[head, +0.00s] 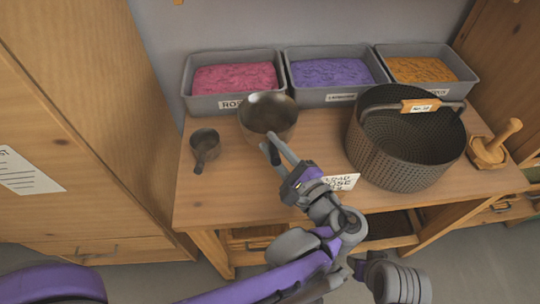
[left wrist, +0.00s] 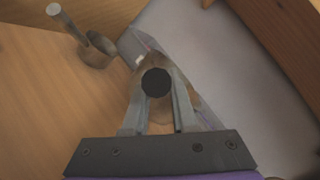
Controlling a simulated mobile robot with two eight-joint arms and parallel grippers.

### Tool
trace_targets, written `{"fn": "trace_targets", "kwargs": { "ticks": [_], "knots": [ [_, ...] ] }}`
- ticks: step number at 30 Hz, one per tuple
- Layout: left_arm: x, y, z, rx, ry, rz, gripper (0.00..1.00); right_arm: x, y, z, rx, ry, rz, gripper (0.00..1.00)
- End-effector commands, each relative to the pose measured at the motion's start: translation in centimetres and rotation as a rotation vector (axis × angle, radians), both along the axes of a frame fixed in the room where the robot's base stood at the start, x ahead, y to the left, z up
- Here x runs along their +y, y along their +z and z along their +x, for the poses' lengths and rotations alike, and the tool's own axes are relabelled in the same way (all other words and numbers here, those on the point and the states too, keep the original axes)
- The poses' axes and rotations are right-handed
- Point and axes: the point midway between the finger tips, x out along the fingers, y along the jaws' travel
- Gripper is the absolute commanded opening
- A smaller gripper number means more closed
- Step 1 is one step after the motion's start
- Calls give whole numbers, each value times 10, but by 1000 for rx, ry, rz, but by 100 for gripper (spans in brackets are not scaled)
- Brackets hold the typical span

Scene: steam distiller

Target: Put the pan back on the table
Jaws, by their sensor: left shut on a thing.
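The metal pan (head: 268,112) is at the middle left of the table (head: 330,205), in front of the bins, with its open top in view. Whether its base touches the table or hangs just above it, I cannot tell. My left gripper (head: 278,154) is shut on the pan's dark handle. In the left wrist view the handle's round black end (left wrist: 156,82) sits between the fingers of my left gripper (left wrist: 155,100), and the pan body is mostly hidden behind it.
A small dark pan (head: 205,145) lies to the left. Bins of pink (head: 232,101), purple (head: 333,96) and orange (head: 424,88) material line the back. A large perforated basket (head: 400,165) and a wooden mortar (head: 487,152) stand to the right. A card (head: 342,182) lies at the front.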

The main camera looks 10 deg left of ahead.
Motion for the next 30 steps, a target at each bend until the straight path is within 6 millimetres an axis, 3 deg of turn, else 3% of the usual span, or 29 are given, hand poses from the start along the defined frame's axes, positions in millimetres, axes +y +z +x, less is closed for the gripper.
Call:
{"fn": "trace_targets", "kwargs": {
  "ticks": [1, 8, 14, 25, 26, 30],
  "knots": [
    [0, -11, 0, 1, 0, 1, 0, 0, -6, 0, 2, 0, 0, 48],
    [0, -28, 0, -1, 0, 1, 0, 0, -13, 1, 4, 0, 0, 48],
    [0, -57, 1, 1, 0, 1, 0, 0, -26, 2, 9, 0, 0, 48],
    [0, -60, 0, -1, -1, 1, 0, 0, -27, 2, 10, 0, 0, 48],
    [0, -60, 0, 0, 0, 0, 29, 0, -27, 2, 9, 0, 0, 48],
    [0, -60, 0, -1, -1, 1, 54, 0, -27, 2, 9, 0, 0, 48]
  ]
}}
